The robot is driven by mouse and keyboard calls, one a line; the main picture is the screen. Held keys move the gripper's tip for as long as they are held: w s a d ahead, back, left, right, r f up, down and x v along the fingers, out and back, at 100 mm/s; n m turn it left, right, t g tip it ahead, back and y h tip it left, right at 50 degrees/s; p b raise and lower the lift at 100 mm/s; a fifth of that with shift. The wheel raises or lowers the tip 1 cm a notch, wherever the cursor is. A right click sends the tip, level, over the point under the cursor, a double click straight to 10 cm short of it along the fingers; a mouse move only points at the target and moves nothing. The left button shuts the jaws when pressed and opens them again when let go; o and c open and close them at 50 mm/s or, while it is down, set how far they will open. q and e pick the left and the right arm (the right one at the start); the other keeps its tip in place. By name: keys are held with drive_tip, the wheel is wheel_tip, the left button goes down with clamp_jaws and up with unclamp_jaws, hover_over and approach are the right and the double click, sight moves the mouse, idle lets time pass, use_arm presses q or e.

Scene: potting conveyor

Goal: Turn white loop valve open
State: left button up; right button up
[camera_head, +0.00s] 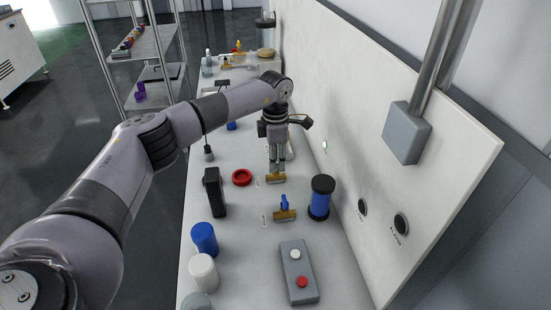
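My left gripper (277,168) points straight down over a brass valve body (275,179) on the bench. Its fingertips are close together right at the top of this body. The valve's handle is hidden behind the fingers, so I cannot see a white loop or which way it is turned. I cannot tell whether the fingers are closed on it. A pale part shows just behind the fingers, too small to identify. My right gripper is not in view.
Nearer stands a brass valve with a blue handle (284,203), beside a blue-and-black cylinder (320,198). A red ring (242,177), black block (214,192), blue cylinder (204,239) and grey button box (298,271) share the bench. A white panel (360,140) rises on the right.

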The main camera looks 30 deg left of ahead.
use_arm(q)
drive_tip(key=shift+r, duration=0.1)
wheel_tip(320, 180, up, 12)
idle(0.4)
drive_tip(key=shift+s+f, duration=0.1)
drive_tip(key=shift+f, duration=0.1)
